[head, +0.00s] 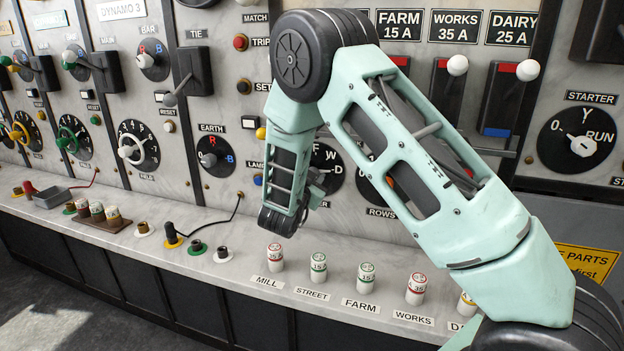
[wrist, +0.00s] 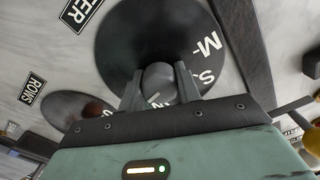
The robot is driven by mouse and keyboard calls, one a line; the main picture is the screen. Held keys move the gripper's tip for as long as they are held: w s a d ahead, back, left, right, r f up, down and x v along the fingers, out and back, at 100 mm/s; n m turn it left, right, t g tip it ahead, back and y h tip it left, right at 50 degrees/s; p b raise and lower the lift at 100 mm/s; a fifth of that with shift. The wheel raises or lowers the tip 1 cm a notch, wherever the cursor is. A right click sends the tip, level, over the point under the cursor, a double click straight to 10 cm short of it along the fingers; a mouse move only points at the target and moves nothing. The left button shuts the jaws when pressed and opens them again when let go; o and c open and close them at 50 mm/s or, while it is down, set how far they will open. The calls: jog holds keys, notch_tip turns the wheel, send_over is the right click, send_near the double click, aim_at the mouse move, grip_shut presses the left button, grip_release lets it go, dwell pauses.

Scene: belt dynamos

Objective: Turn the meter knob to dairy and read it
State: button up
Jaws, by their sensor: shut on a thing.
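The meter selector is a black round dial with white letters on the upright marble panel. In the head view the dial (head: 330,160) is partly behind my arm, with F, W and D showing on its right side. In the wrist view the dial (wrist: 150,40) shows M and S, and its dark grey knob (wrist: 158,78) stands at the centre. My gripper (wrist: 160,90) is shut on the knob, one finger on each side. In the head view my gripper (head: 314,188) is seen side-on at the dial. The knob's pointing direction is hard to tell.
A ROWS dial (head: 372,185) sits right of the meter dial, partly hidden by my arm. The EARTH knob (head: 210,158) is to its left. Several labelled fuses, such as the STREET one (head: 318,267), stand on the ledge below. WORKS (head: 457,66) and DAIRY (head: 528,70) levers are at upper right.

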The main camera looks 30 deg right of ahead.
jog(key=o, duration=1)
jog(key=shift+c, duration=0.2)
jog(key=shift+s+a, duration=0.1)
jog(key=b+v, duration=0.4)
jog(key=v, duration=1.3)
jog(key=shift+a+f, duration=0.1)
